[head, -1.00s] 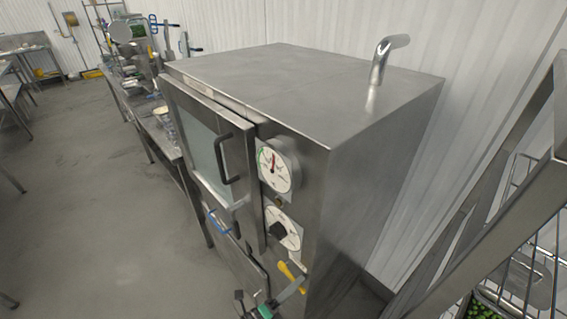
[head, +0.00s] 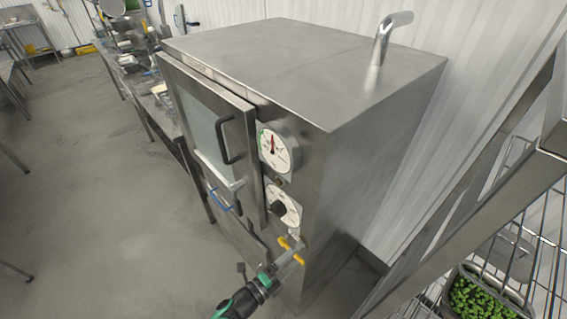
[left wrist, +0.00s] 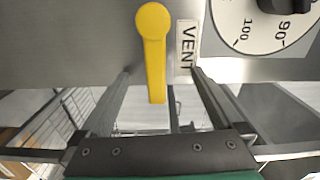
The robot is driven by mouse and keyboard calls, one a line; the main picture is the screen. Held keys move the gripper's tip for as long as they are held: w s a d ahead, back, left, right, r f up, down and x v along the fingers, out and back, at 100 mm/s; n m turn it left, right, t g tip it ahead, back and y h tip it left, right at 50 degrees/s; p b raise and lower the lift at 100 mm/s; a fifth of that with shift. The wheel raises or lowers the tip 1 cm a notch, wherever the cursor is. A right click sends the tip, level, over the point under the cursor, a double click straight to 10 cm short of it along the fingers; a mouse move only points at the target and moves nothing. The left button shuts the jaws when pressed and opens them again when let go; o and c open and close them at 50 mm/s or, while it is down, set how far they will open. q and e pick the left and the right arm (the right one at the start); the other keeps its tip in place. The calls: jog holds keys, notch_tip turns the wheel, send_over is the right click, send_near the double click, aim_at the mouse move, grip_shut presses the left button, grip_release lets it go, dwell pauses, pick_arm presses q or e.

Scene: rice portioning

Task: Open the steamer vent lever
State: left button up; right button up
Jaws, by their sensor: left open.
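The yellow vent lever (head: 285,242) is on the steamer's front below the two dials. In the left wrist view the lever (left wrist: 152,45) hangs straight down from its round pivot, beside a VENT label (left wrist: 187,45). My left gripper (head: 289,257) is at the lever, its fingers partly covering it in the head view. In the left wrist view the open fingers (left wrist: 160,78) lie either side of the lever's lower end, apart from it. The steamer (head: 300,60) has a closed door with a dark handle (head: 224,140). My right gripper is not in view.
A pressure gauge (head: 274,148) and a black-knobbed dial (head: 284,206) sit above the lever. A wire rack (head: 548,215) with a container of green vegetables (head: 485,302) stands at the right. Open floor (head: 90,200) lies at the left.

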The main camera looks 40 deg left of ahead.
pick_arm(q)
jog(key=s+a+p, duration=0.1)
jog(key=s+p, duration=0.2)
jog(key=s, duration=0.5)
dwell(0.5)
